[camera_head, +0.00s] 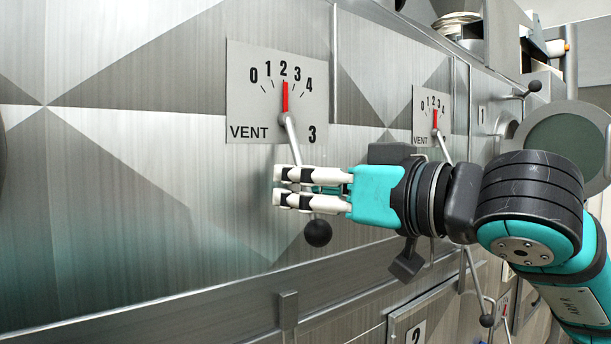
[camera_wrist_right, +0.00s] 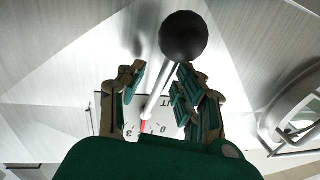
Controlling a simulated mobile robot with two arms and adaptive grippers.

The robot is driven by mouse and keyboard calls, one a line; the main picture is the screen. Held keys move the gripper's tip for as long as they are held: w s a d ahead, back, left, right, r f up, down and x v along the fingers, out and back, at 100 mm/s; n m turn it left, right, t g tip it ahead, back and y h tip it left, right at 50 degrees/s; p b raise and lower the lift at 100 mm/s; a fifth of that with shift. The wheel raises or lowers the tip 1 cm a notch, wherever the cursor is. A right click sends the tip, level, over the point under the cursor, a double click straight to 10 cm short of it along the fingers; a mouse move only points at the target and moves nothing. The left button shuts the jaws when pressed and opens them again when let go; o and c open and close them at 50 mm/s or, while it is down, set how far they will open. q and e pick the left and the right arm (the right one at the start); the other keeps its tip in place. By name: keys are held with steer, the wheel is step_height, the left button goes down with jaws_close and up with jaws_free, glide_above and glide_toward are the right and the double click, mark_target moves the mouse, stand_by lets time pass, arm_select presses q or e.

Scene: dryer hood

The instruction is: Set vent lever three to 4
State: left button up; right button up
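The vent three dial plate (camera_head: 245,108) is on the metal hood wall, with marks 0 to 4 and a "3" at its lower right. Its red pointer (camera_head: 285,96) stands at 2. The vent three lever (camera_head: 290,140) slants down from the plate to a black ball knob (camera_head: 318,233); the knob also shows in the right wrist view (camera_wrist_right: 183,38). My right gripper (camera_head: 298,187) is at the rod above the knob. In the wrist view its fingers (camera_wrist_right: 158,88) are apart, one on each side of the rod, with gaps visible. My left gripper is not in view.
A second vent dial (camera_head: 432,112) with its own lever is farther right, behind my right arm. A ledge (camera_head: 180,305) runs along the wall below. A round window (camera_head: 560,140) is at the far right. The wall left of the lever is clear.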

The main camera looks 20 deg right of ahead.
jaws_close()
stand_by(0.6)
